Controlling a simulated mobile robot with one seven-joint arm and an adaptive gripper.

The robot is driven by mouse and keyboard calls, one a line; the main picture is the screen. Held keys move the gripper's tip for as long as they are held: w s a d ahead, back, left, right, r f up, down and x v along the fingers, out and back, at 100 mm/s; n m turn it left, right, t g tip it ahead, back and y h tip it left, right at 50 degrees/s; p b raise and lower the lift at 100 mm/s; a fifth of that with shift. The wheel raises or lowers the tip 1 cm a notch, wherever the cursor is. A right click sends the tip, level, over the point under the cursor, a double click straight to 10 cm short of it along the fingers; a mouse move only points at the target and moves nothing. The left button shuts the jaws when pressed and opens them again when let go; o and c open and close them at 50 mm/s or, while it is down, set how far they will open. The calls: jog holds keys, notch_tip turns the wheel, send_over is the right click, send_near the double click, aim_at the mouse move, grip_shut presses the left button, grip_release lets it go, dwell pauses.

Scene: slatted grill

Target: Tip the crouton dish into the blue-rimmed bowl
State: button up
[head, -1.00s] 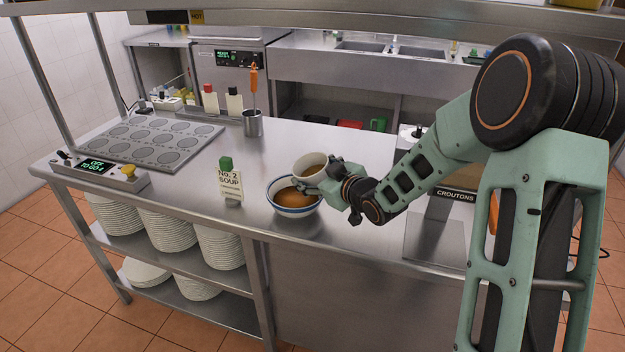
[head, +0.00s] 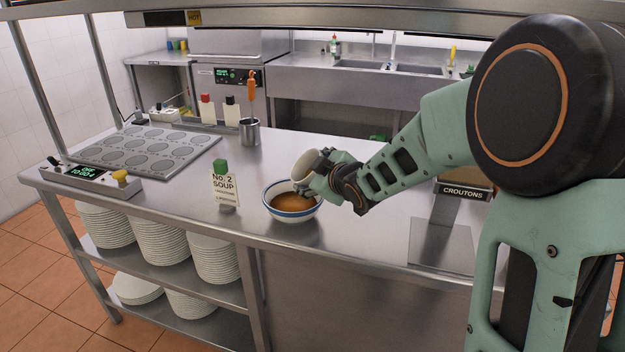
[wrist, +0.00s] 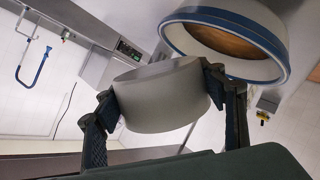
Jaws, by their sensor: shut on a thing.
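The blue-rimmed bowl (head: 291,214) stands upright on the steel counter and holds brown soup. It also shows at the upper right of the wrist view (wrist: 272,68). My gripper (head: 316,178) is shut on the small white crouton dish (head: 304,165), just above the bowl's back right edge. The dish is steeply tilted, its mouth turned toward the left, over the bowl. In the wrist view the fingers hold the dish (wrist: 162,98) by its sides. The inside of the dish is hidden, and no croutons can be made out in the soup.
A "No. 2 SOUP" card (head: 225,188) stands just left of the bowl. A croutons station (head: 463,191) is at the right. A metal pot (head: 249,132) with an orange-handled utensil stands behind. An overhead shelf (head: 300,15) crosses the top. The counter between is clear.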

aim_at(293, 179)
jog(key=shift+a+n+h+b, duration=0.1)
jog(key=shift+n+h+b, duration=0.4)
jog(key=shift+b, duration=1.55)
jog(key=n+h+b, duration=0.1)
jog(key=b, duration=0.5)
jog(key=n+b, duration=0.1)
jog(key=b, duration=0.5)
jog(key=shift+s+a+t+h, duration=0.15)
jog(key=shift+a+t+h, duration=0.15)
jog(key=shift+a+h, duration=0.1)
jog(key=n+b, duration=0.1)
jog(key=b, duration=0.3)
jog(key=shift+a+r+h, duration=0.15)
jog(key=shift+a+h, duration=0.05)
jog(key=shift+h, duration=0.1)
jog(key=shift+s+a+r+n+t+h+b, duration=0.15)
jog(key=shift+n+t+h+b, duration=0.25)
jog(key=shift+b, duration=0.6)
jog(key=shift+a+r+n+h+b, duration=0.2)
jog(key=shift+a+n+h+b, duration=0.15)
jog(key=shift+n+b, duration=0.35)
jog(key=shift+a+r, duration=0.15)
jog(key=shift+r, duration=0.1)
jog(key=n, duration=0.1)
jog(key=a+n+t+h, duration=0.1)
jog(key=a+n+h, duration=0.1)
jog(key=n, duration=0.1)
jog(key=shift+s+r+t, duration=0.3)
